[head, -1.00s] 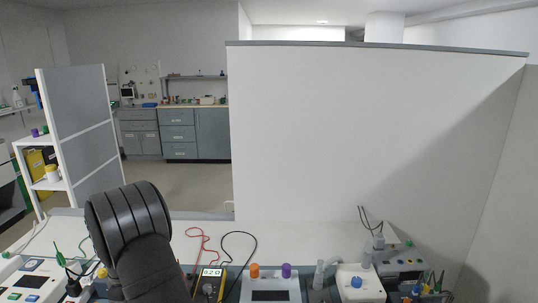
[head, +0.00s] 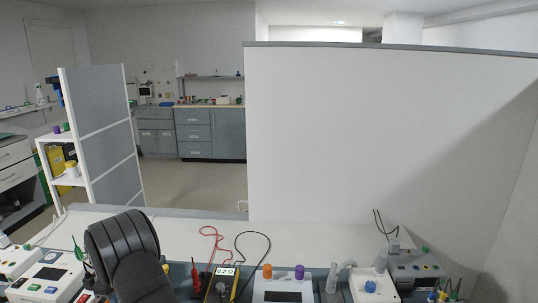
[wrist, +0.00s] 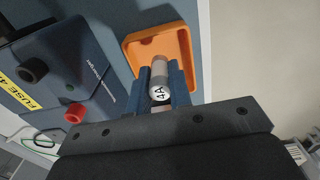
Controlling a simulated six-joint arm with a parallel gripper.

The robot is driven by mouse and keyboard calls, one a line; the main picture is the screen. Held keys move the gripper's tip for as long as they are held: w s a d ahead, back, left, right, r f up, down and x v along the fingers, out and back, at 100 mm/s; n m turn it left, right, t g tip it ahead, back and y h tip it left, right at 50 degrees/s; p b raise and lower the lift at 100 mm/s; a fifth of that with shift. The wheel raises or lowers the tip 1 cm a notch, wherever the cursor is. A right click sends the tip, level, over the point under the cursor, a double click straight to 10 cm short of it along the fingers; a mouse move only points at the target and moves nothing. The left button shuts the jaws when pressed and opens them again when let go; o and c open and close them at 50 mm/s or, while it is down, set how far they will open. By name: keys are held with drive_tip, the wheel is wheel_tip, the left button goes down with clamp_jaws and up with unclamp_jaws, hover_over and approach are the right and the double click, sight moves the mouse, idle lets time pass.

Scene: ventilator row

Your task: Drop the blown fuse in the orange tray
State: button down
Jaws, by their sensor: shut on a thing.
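My gripper (wrist: 163,90) is shut on a fuse (wrist: 160,72), a pale cylinder with a dark "4A" on its near end, in the wrist view. The orange tray (wrist: 152,44) lies just beyond the fingertips, and the fuse overlaps it in the picture. I cannot tell how high the fuse is above the tray or whether they touch. In the head view my arm hides the gripper, and I see neither fuse nor tray there.
A dark device (wrist: 70,75) with a black and a red knob and a yellow "FUSE 4" label stands left of the tray. In the head view, a yellow meter (head: 221,284) with red and black leads stands right of my arm; several devices line the bench.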

drive_tip(key=shift+f, duration=1.15)
drive_tip(key=c, duration=1.2)
unclamp_jaws()
drive_tip(key=shift+c, duration=0.2)
wheel_tip(320, 180, up, 17)
drive_tip(key=shift+r, duration=0.2)
wheel_tip(320, 180, down, 15)
